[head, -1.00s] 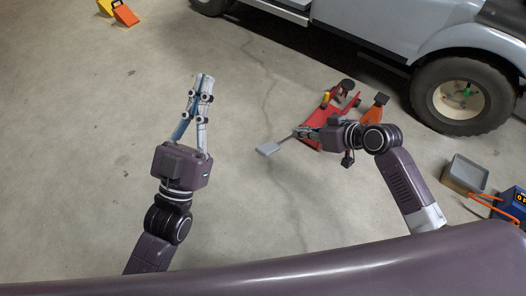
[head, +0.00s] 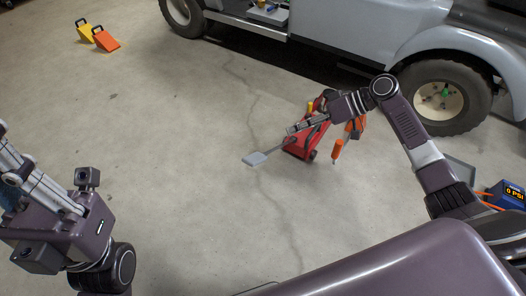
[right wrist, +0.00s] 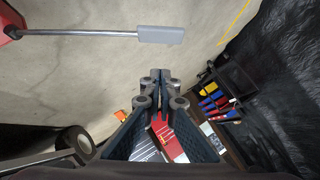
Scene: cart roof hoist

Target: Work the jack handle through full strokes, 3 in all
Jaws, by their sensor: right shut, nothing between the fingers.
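The red jack (head: 299,147) stands on the floor, partly hidden behind my right arm. Its handle is a thin rod ending in a grey grip (head: 255,159), pointing left and low. My right gripper (head: 291,130) is shut and empty, overlapping the rod near the jack in the head view. In the right wrist view the fingertips (right wrist: 160,74) are together, and the rod and grey grip (right wrist: 160,35) lie apart from them, across the top. My left gripper (head: 12,160) is at the left edge, its fingertips cut off or unclear.
A grey vehicle with a large wheel (head: 445,98) stands behind the jack. An orange piece (head: 337,150) shows beside the jack. Yellow (head: 87,33) and orange (head: 106,41) chocks lie far left. A blue gauge box (head: 509,194) is at the right. Floor left of the handle is clear.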

